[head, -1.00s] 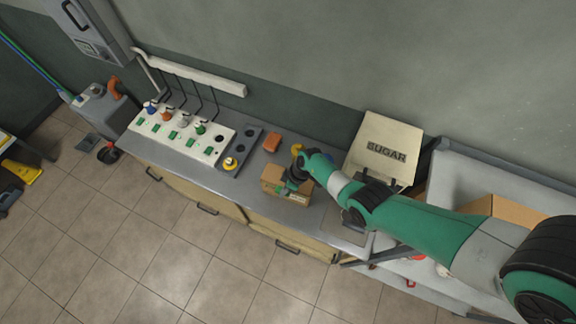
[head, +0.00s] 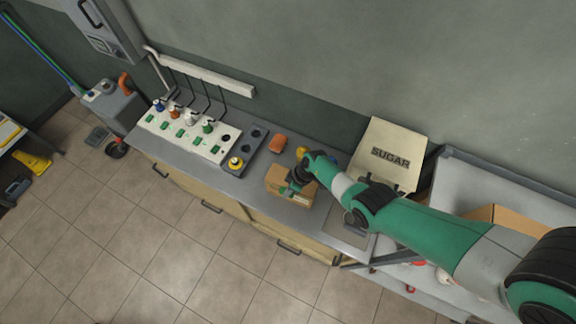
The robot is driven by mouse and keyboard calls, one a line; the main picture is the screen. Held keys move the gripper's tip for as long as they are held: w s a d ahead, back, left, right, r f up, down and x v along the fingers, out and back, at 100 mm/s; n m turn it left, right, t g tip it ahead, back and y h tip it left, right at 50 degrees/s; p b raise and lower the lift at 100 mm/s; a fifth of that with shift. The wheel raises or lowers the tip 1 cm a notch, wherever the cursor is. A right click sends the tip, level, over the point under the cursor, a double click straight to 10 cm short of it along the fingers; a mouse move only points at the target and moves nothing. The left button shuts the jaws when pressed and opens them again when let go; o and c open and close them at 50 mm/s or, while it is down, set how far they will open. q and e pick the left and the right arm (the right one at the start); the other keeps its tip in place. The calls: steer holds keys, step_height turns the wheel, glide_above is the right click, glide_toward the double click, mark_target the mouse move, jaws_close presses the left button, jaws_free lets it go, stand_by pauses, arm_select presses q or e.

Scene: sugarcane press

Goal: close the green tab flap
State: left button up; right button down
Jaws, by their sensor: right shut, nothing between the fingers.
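A small brown cardboard box (head: 305,197) sits on the grey counter. A small green patch (head: 285,190) shows on the box beside the fingers; it may be the green tab, but it is too small to tell how its flap stands. My right gripper (head: 291,188) is shut with nothing in it, over the top of the box. It hides part of the box top, and I cannot tell whether it touches it. My left gripper is not in view.
A white panel (head: 152,122) with coloured bottles and green labels lies left on the counter, next to a dark tray (head: 252,146) with a yellow-topped item. A SUGAR box (head: 393,150) stands to the right.

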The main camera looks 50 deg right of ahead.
steer(key=s+a+r+p, duration=0.1)
steer(key=s+r+p, duration=0.1)
steer(key=r, duration=0.4)
steer(key=s+a+r+p, duration=0.2)
steer(key=r+p, duration=0.1)
steer(key=r, duration=0.4)
steer(key=shift+p, duration=0.35)
